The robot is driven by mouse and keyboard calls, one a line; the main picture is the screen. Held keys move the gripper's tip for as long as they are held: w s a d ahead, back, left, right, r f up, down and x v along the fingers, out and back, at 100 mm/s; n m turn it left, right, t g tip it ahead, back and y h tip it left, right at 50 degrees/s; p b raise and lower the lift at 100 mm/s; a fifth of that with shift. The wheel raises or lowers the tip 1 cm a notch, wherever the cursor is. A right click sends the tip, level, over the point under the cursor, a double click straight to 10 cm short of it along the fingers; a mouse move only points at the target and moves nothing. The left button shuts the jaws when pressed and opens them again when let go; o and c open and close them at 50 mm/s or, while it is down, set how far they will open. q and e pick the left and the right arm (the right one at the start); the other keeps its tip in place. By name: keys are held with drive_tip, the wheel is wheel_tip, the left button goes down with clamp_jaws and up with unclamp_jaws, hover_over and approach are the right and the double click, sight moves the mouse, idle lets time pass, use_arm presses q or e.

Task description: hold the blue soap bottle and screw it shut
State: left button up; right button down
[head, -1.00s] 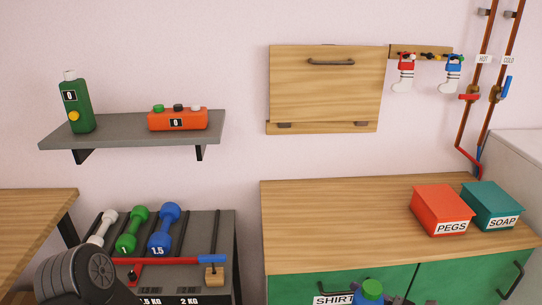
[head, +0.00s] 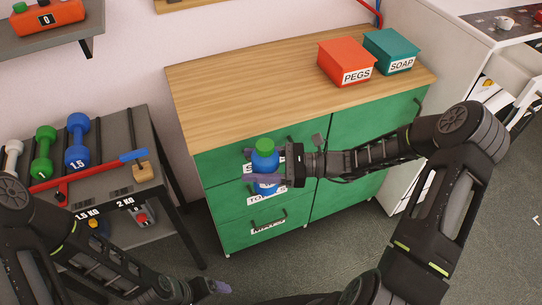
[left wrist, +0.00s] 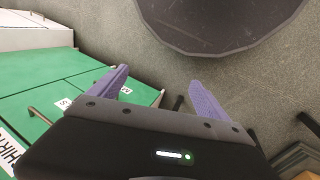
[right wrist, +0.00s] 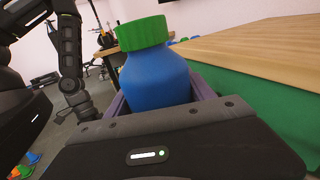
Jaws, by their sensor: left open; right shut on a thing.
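The blue soap bottle (head: 264,160) has a green cap (head: 264,145) on top. It is upright in front of the green cabinet, held in the air. My right gripper (head: 250,166) is shut on its body, a finger on each side. In the right wrist view the bottle (right wrist: 156,78) stands between the fingers, its cap (right wrist: 143,33) above them and clear of them. I cannot tell how tight the cap is. My left gripper (head: 222,287) is low at the bottom of the head view, open and empty. The left wrist view shows its spread fingers (left wrist: 158,82).
The wooden cabinet top (head: 240,95) carries an orange PEGS box (head: 346,62) and a teal SOAP box (head: 391,50). A rack of dumbbells (head: 77,140) and a red-and-blue tool (head: 90,173) stands at left. Grey floor (head: 235,265) lies open in front of the cabinet.

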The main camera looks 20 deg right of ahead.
drive_tip(key=w+a+f+n+g+y, duration=0.1)
drive_tip(key=a+n+g, duration=0.3)
drive_tip(key=a+g, duration=0.3)
drive_tip(key=shift+a+n, duration=0.4)
drive_tip(key=shift+a, duration=0.75)
use_arm(q)
drive_tip(key=shift+o, duration=0.2)
use_arm(e)
drive_tip(key=shift+w+f, duration=0.1)
use_arm(q)
drive_tip(key=shift+o, duration=1.1)
